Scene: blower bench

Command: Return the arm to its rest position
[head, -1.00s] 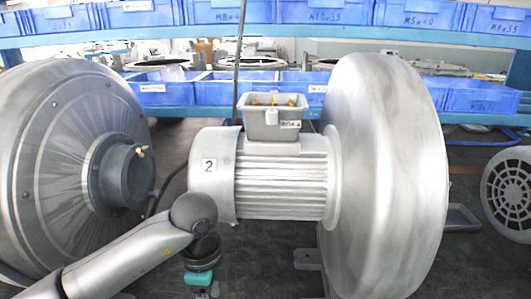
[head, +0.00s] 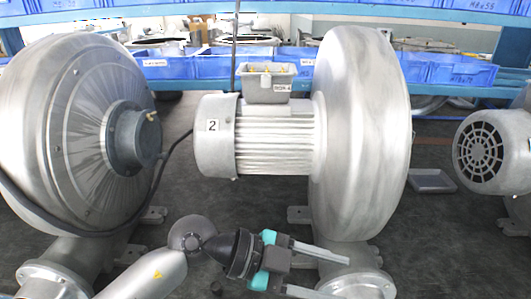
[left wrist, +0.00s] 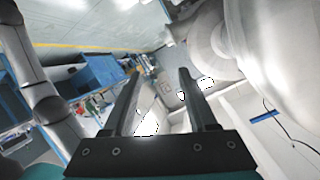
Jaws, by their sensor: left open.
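My left arm (head: 160,275) comes in from the lower left of the head view. My left gripper (head: 338,277) is low in front of the blower with motor 2, its fingers pointing right. The fingers are spread apart with nothing between them. In the left wrist view the two dark fingers (left wrist: 158,100) also stand apart and empty. The silver motor marked 2 (head: 275,140) and its round blower housing (head: 365,130) stand behind the gripper. My right gripper is in neither view.
Another large blower (head: 60,130) stands at left, with a dark cable beside it. Silver pipe flanges (head: 55,280) rise at the bottom left. A motor with a grille (head: 490,150) is at right. A blue shelf with bins (head: 440,68) runs behind.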

